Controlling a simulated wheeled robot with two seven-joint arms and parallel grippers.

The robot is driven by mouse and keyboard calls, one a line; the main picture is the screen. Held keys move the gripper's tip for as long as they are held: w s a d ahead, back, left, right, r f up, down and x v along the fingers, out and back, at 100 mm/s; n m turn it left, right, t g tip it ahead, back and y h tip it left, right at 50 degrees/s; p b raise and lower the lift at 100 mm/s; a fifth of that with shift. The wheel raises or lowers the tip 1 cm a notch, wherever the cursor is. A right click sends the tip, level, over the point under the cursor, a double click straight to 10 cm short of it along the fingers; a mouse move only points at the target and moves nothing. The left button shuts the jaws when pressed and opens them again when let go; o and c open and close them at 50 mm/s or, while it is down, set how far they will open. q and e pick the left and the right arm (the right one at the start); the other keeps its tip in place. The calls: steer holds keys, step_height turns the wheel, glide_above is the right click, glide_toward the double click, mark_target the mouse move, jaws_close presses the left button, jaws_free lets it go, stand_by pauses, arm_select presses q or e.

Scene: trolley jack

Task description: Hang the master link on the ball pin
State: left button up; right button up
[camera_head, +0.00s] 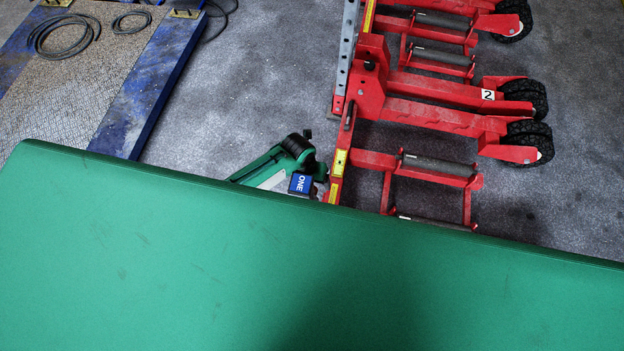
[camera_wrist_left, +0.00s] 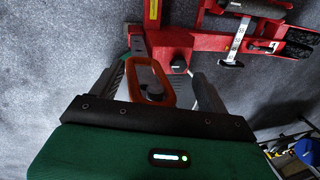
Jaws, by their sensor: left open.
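The master link is an orange oval ring (camera_wrist_left: 167,84) in the left wrist view, between the two fingers of my left gripper (camera_wrist_left: 159,70). The fingers are spread, with gaps beside the ring. Something dark shows through the ring's opening. A red arm with a block lies just beyond. A dark round end (camera_wrist_left: 178,64) on that block may be the ball pin, but I cannot tell, nor whether the ring touches it. In the head view my green left arm reaches the red frame; its fingers and the ring are hidden. My right gripper is not seen.
The red jack frame (camera_head: 432,113) with rollers and black wheels (camera_head: 527,141) stands on grey floor. A blue-edged platform (camera_head: 150,95) with coiled black cables (camera_head: 64,35) lies at upper left. Bare floor separates them. The head view's lower half is blocked by green.

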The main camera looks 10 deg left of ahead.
arm_select(q)
steer(key=shift+r, duration=0.1)
step_height(320, 180, up, 13)
steer(key=a+b, duration=0.2)
steer(key=shift+s+a+r, duration=0.15)
steer(key=shift+a+r, duration=0.05)
steer(key=shift+a, duration=0.15)
steer(key=s+a+f+n+t, duration=0.15)
steer(key=a+f+n, duration=0.35)
steer(key=f+n, duration=0.65)
steer(key=s+a+f+n, duration=0.35)
steer(key=f+n, duration=0.45)
steer(key=f, duration=0.6)
steer(key=s+a+f+n, duration=0.2)
steer(key=s+f+n, duration=0.3)
steer(key=s, duration=0.5)
steer(key=s+a+f+n+y, duration=0.1)
steer(key=s+f+n, duration=0.4)
steer(key=s, duration=0.6)
steer(key=s+a+f+n+y, duration=0.1)
steer(key=s+a+f+n, duration=0.2)
steer(key=s, duration=0.8)
step_height(320, 180, down, 4)
steer(key=shift+f+n+g, duration=0.2)
steer(key=shift+n+g, duration=0.15)
steer(key=shift+n, duration=0.7)
